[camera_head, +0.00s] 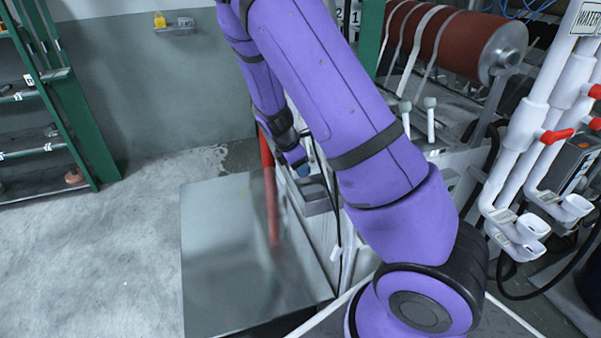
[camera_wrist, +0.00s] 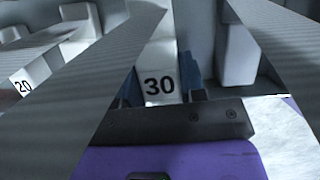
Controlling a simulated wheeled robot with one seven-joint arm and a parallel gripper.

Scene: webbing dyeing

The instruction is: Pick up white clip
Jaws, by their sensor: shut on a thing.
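In the wrist view, a white clip (camera_wrist: 159,98) with a black "30" on it sits between the blue fingertips of my gripper (camera_wrist: 160,78). The gripper is shut on this clip, with one fingertip on each side. Another white clip (camera_wrist: 22,85), marked "20", shows at the left edge, apart from the gripper. In the head view, my purple arm hides much of the middle. My gripper (camera_head: 299,163) shows small and dark beside the arm, and the clip in it cannot be made out there.
Wide grey webbing strips (camera_wrist: 70,75) cross the wrist view on both sides of the gripper. In the head view, a red roller (camera_head: 440,38) and white pipes with red valves (camera_head: 535,125) stand at right. A metal surface (camera_head: 225,260) lies below, with open floor at left.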

